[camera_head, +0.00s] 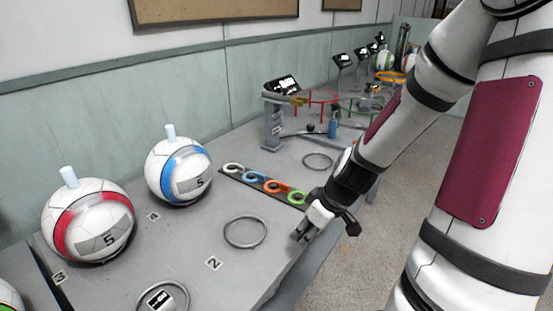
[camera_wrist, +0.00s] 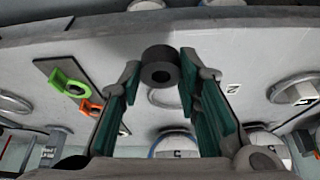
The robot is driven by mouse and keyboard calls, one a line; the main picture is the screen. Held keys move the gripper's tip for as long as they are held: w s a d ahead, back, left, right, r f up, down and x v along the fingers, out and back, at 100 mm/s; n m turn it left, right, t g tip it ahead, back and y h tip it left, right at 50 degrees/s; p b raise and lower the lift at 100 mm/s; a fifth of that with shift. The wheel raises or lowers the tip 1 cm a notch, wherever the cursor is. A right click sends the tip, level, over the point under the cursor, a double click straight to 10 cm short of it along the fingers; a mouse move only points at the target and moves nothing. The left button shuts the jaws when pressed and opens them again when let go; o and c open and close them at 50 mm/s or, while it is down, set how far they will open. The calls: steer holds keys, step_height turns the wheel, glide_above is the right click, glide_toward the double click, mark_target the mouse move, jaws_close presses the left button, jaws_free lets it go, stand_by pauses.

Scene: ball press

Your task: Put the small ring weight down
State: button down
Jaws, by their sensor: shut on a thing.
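My gripper (camera_wrist: 160,75) is shut on a small dark grey ring with a round hole, which I take for the small ring weight (camera_wrist: 160,67). The ring sits between the two fingertips in the wrist view. In the head view my gripper (camera_head: 303,236) points down near the table's right edge, just past the green end of the ring strip. I cannot make out the small ring there, nor tell whether it touches the table.
A dark strip (camera_head: 243,178) with white, blue, orange and green rings lies behind. Bare metal hoops (camera_head: 245,247) lie on the grey table (camera_head: 195,240). Red-banded (camera_head: 88,228) and blue-banded (camera_head: 180,172) balls stand left. A press stand (camera_head: 272,125) is at the back.

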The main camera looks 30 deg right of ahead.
steer(key=s+d+f+n+b, duration=0.1)
steer(key=s+d+f, duration=0.2)
steer(key=s+d, duration=0.1)
steer(key=b, duration=0.2)
glide_above(290, 222)
steer(key=s, duration=0.1)
steer(key=shift+s+d+f, duration=0.2)
steer(key=shift+d+f, duration=0.1)
steer(key=shift+f, duration=0.25)
steer(key=shift+f+b, duration=0.6)
steer(key=shift+f, duration=1.15)
steer(key=shift+f, duration=0.1)
steer(key=c, duration=1.2)
jaws_free()
